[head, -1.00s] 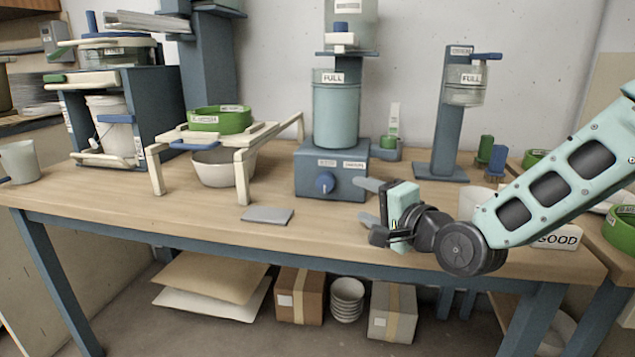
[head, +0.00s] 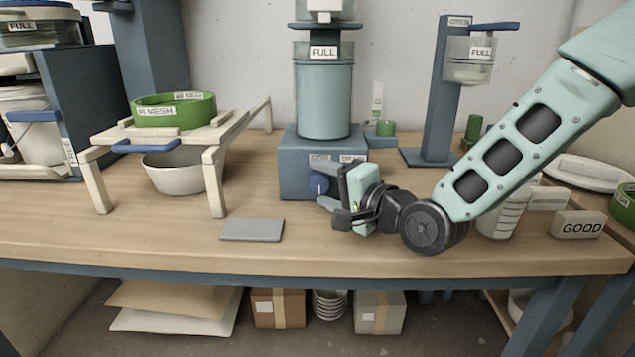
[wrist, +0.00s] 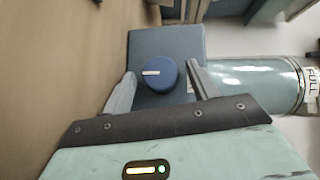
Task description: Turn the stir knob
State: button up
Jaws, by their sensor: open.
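The stir knob is a round blue knob (head: 319,183) with a white pointer mark, on the front of a blue-grey base box (head: 294,167). A pale teal cylinder labelled FULL (head: 323,105) stands on the box. My gripper (head: 325,204) is at the knob, its fingers partly hiding it in the head view. In the wrist view the knob (wrist: 158,74) lies between my two open finger tips (wrist: 160,80), with a gap on each side. Its white mark points left there. The fingers hold nothing.
A grey flat plate (head: 252,230) lies on the table in front. A wooden stand (head: 214,165) with a green MESH sieve (head: 173,110) over a bowl is to the left. A blue dispenser stand (head: 440,100) is behind right, and a GOOD block (head: 578,225) is at the right.

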jog(key=c, duration=1)
jog(key=shift+r, duration=0.1)
